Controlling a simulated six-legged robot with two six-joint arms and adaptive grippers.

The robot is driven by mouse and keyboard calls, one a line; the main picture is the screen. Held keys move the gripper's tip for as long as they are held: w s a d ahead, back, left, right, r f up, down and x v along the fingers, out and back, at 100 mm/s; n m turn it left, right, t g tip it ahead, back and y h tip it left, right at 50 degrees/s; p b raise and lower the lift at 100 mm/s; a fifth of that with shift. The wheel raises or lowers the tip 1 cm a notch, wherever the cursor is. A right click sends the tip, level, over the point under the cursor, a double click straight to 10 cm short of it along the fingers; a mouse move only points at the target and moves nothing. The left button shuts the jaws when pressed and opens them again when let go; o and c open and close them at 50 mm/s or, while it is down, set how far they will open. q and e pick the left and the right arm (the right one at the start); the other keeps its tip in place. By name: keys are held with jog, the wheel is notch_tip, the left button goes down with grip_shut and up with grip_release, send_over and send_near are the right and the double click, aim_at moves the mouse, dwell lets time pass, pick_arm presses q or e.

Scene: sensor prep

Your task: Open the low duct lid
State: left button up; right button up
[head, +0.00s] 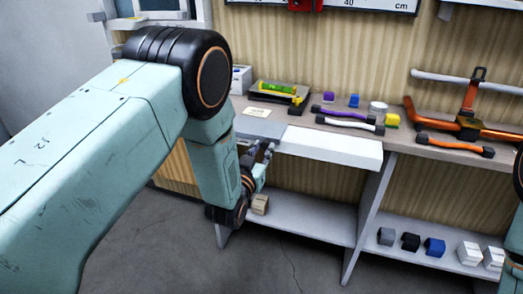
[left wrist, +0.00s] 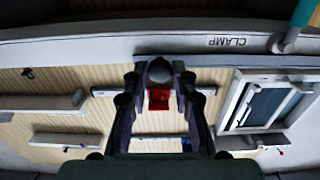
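My left gripper (head: 263,151) hangs in front of the bench, just left of a white flat-topped panel (head: 335,146) that juts from the bench front. I cannot tell whether it touches the panel. In the left wrist view the two fingers (left wrist: 159,98) stand apart; a grey round thing and a red thing show between them, apparently in the background. No part is clearly marked as the low duct lid, so I cannot tell whether this panel is it. Only a sliver of my right arm shows at the right edge of the head view; its gripper is out of view.
The benchtop holds a green-and-yellow level (head: 277,90), purple (head: 337,112) and white (head: 345,123) handles, and an orange handle (head: 455,145). A tan block (head: 260,204) and several small blocks sit on the lower shelf (head: 310,222).

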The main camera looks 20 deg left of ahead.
pick_arm(q)
grip_shut()
jog(key=shift+d, duration=0.1)
dwell(0.5)
